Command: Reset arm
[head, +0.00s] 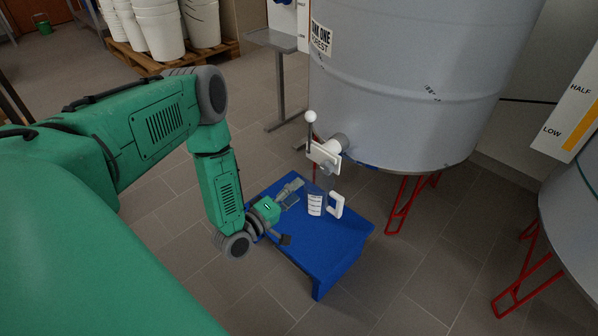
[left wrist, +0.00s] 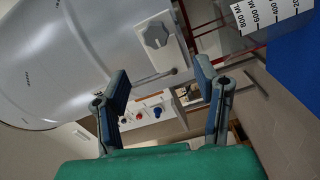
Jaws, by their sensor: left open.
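My left arm (head: 160,125) reaches in from the left and bends down at its elbow. My left gripper (head: 292,213) is open and empty, low over the blue stool. In the left wrist view its two fingers (left wrist: 163,70) stand wide apart with nothing between them. A measuring jug (head: 316,204) with a white handle stands on the blue stool (head: 338,237), just right of the gripper and apart from it. Its marked scale (left wrist: 265,14) shows at the top right of the left wrist view. My right gripper is out of view.
A large grey tank (head: 410,80) on red legs has a white valve (head: 325,152) with a ball-ended lever above the stool. Another tank (head: 575,230) stands at the right. White buckets (head: 160,30) sit on a pallet behind. Tiled floor is clear in front of the stool.

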